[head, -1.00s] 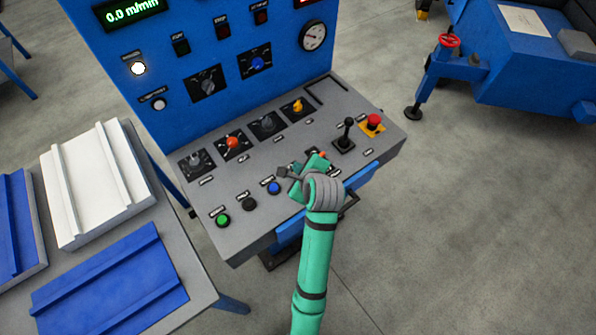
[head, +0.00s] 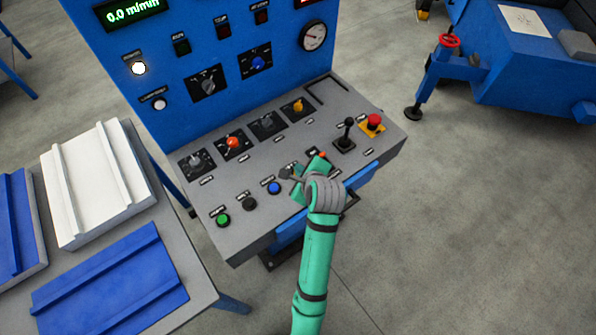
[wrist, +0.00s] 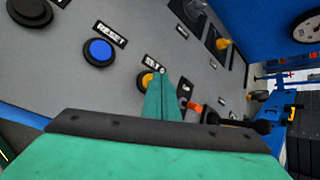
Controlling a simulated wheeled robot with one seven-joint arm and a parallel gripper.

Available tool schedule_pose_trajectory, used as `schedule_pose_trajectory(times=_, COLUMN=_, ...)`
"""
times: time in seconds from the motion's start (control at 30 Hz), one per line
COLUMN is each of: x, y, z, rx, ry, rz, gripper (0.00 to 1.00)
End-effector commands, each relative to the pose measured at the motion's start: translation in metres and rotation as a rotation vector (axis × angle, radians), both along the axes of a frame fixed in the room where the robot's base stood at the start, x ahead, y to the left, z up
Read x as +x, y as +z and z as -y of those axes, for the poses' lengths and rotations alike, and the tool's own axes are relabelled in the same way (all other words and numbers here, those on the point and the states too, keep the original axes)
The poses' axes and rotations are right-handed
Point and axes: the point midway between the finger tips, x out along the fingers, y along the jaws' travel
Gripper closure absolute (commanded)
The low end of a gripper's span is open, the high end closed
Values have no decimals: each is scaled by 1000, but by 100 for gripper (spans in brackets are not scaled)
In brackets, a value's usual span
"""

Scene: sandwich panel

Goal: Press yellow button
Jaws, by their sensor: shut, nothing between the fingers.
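The yellow button (wrist: 146,79) shows in the wrist view on the grey console, partly covered by my fingers. My gripper (wrist: 163,76) is shut and empty, its fingertips overlapping the button's right side; I cannot tell whether they touch it. In the head view, my gripper (head: 316,165) is over the front row of the console (head: 238,178), and the yellow button is hidden behind it. The blue button (head: 274,188) is left of my gripper, and it also shows in the wrist view (wrist: 99,52).
A black button (head: 249,203) and a green button (head: 223,219) continue the row leftward. An orange-red control (head: 323,155) is just beyond my gripper. A black joystick (head: 346,133) and red emergency button (head: 374,120) stand to the right. Rotary knobs line the back.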

Motion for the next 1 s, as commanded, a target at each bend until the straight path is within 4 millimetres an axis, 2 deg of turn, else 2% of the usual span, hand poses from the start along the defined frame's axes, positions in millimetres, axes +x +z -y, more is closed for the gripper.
schedule_pose_trajectory(times=1.0, x=0, y=-8, z=-1, rx=0, ry=2, rz=-1, gripper=100)
